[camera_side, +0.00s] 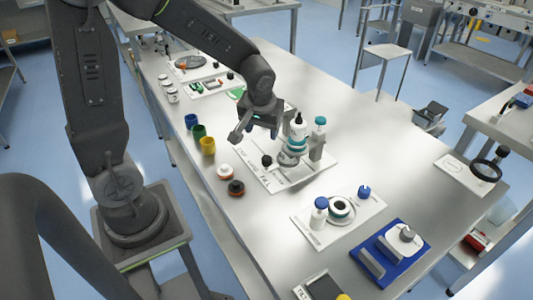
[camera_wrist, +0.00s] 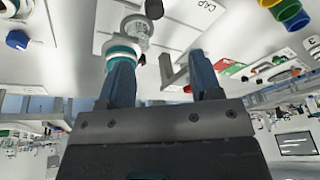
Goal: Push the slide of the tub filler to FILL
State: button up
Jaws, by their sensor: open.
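The tub filler stands on a white labelled plate (camera_side: 255,172) near the middle of the bench in the side view. I take the filler to be the upright unit with a teal ring (camera_side: 297,142), a black-capped bottle on top and a grey post (camera_side: 316,147) beside it. A black knob (camera_side: 267,160) stands at its left, perhaps the slide's knob; the FILL mark is not readable. In the wrist view the filler's clear and teal body (camera_wrist: 133,32) lies beyond the left finger. My gripper (camera_side: 257,132) is open and empty, above and left of the filler; its blue fingers (camera_wrist: 160,62) are spread.
A white board with a bottle (camera_side: 319,213) and a blue fixture (camera_side: 390,257) lie at front right. The bench right of the filler is clear.

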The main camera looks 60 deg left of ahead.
aim_at(267, 158)
jog(key=shift+n+t, duration=0.5)
jog(key=shift+n, duration=0.2)
jog(key=x, duration=1.3)
jog(key=shift+s+d+f, duration=0.3)
jog(key=shift+f, duration=0.1)
grip_shut()
